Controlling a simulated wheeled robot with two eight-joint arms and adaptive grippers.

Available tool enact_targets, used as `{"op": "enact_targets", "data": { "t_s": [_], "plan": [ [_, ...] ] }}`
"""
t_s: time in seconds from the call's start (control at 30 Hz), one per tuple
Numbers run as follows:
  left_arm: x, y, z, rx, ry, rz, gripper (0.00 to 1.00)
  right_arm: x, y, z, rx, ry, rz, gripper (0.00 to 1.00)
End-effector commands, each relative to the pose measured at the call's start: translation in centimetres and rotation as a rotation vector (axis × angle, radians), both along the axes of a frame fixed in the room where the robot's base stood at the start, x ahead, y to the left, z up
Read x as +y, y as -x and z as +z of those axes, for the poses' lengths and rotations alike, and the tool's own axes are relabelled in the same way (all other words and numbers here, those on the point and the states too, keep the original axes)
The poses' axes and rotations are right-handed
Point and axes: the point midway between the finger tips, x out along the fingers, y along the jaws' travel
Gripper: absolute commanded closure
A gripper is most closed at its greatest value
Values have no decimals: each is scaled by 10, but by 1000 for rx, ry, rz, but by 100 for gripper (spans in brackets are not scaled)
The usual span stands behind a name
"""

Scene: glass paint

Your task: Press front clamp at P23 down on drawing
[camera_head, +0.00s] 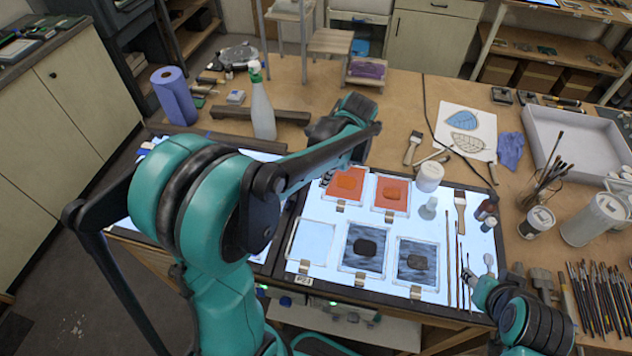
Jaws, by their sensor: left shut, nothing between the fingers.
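The P23 label (303,281) is on the front edge of the lit panel. Just above it a small front clamp (304,267) sits at the lower edge of a pale blue glass pane with the drawing (311,242). The picture is too small to tell whether the clamp presses on the drawing. My left gripper (328,178) is shut and empty, near the back-left orange pane, well behind the P23 clamp; my arm partly hides it. My right arm's end (472,278) is low at the panel's right edge, and its fingers are unclear.
Two orange panes (391,194) lie at the back of the panel, and two dark grey panes (364,249) lie right of P23. A white jar (429,177) and brushes (460,209) are at the right. A spray bottle (261,104) stands behind my left arm.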

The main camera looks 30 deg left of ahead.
Motion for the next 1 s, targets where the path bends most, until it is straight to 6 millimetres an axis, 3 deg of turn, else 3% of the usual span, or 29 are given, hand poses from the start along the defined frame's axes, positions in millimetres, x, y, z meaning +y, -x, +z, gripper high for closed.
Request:
{"op": "enact_targets", "data": {
  "t_s": [0.37,0.47,0.87,1.0],
  "plan": [
    [1,0,-7,-2,1,2,100,0,0,-2,0,0,0,60],
    [4,1,-19,-2,1,3,100,0,0,-5,0,0,0,60],
    [24,6,-100,-1,1,5,100,0,0,-23,0,0,0,60],
    [45,11,-98,-1,0,6,100,0,0,-22,0,0,0,60]
  ]
}}
